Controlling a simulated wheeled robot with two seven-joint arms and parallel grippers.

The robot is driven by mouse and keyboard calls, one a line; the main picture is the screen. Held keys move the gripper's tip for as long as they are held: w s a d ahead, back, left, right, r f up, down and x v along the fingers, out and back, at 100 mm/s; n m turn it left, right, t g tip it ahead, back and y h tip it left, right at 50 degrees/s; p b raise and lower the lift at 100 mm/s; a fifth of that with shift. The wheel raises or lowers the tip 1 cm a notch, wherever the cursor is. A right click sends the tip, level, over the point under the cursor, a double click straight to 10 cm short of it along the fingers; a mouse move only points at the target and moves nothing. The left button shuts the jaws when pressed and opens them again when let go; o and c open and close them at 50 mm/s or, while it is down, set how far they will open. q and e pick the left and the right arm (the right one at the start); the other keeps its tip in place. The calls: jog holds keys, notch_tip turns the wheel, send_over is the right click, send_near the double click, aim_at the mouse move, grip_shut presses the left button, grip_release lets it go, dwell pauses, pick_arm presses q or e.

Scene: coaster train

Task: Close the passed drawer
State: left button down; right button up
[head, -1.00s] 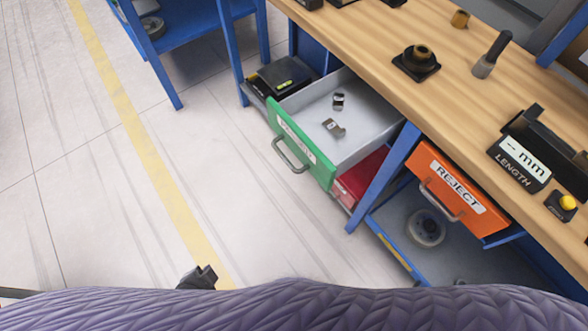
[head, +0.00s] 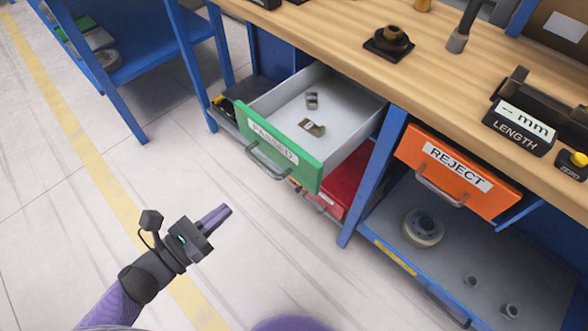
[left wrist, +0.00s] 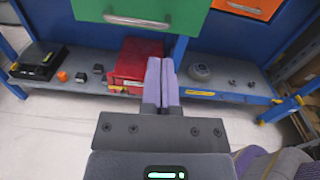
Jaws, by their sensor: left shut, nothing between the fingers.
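The green-fronted passed drawer (head: 285,150) is pulled out from under the workbench in the head view. Two small metal parts (head: 312,126) lie inside it. Its grey handle (head: 266,162) is on the front face. The green front also shows at the top of the left wrist view (left wrist: 140,14), with its handle (left wrist: 137,21). My left gripper (head: 224,214) is shut and empty, in front of and below the drawer, apart from it. Its closed fingers (left wrist: 162,85) show in the left wrist view. My right gripper is not in view.
The orange reject drawer (head: 458,172) is to the right. Below are a red box (head: 345,190) and a shelf with a round wheel-like part (head: 423,227). The wooden benchtop (head: 340,25) holds a length gauge (head: 519,127). A blue rack leg (head: 123,105) stands left. Floor in front is clear.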

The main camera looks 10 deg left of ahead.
aim_at(286, 160)
pick_arm(q)
jog(key=b+x, duration=0.2)
jog(key=x, duration=1.1)
jog(key=shift+d, duration=0.2)
jog(key=shift+w+d, duration=0.25)
jog(key=shift+d, duration=0.05)
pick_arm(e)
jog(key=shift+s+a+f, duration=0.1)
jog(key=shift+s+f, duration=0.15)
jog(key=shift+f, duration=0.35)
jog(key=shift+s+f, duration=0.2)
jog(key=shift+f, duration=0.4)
pick_arm(q)
jog(key=shift+r, duration=0.1)
